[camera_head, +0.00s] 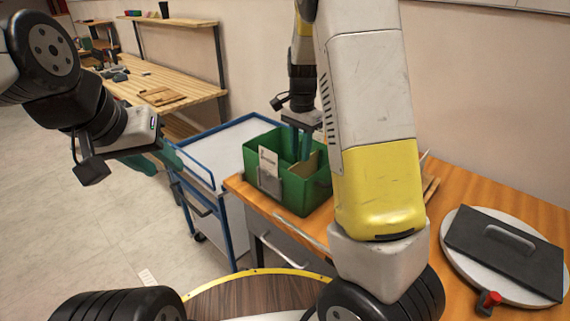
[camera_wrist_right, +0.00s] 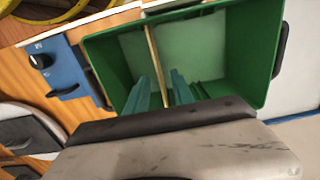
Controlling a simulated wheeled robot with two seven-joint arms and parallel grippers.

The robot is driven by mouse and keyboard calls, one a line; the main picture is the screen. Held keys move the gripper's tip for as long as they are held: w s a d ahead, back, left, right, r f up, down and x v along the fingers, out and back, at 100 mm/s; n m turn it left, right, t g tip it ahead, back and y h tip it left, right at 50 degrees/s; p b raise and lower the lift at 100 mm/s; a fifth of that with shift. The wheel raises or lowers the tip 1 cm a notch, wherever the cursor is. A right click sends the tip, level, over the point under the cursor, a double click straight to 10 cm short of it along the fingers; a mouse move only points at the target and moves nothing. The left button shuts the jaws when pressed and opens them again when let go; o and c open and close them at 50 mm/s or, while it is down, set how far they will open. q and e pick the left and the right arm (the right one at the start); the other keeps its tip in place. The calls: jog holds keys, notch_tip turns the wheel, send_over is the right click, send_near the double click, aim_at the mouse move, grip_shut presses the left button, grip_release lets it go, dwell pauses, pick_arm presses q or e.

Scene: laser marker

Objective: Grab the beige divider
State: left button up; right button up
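The beige divider (camera_head: 302,168) stands inside the green bin (camera_head: 318,189) on the wooden table. In the right wrist view the divider (camera_wrist_right: 155,62) shows edge-on as a thin strip across the bin (camera_wrist_right: 240,45). My right gripper (camera_wrist_right: 162,77) reaches down into the bin. Its two teal fingers are apart, one on each side of the divider, with gaps visible. In the head view my right gripper (camera_head: 301,148) is partly hidden by the bin wall. My left gripper (camera_head: 168,165) is open and empty, in the air at the left, away from the bin.
A white card in a holder (camera_head: 268,165) is on the bin's outer side. A blue-framed cart (camera_head: 225,150) stands left of the table. A round plate with a dark handled lid (camera_head: 505,250) lies at the right. A blue device with a dial (camera_wrist_right: 60,72) is near the bin.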

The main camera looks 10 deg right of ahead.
aim_at(302, 170)
jog(key=f, duration=0.7)
jog(key=shift+w+d+f, duration=0.1)
jog(key=shift+d+f, duration=0.25)
grip_shut()
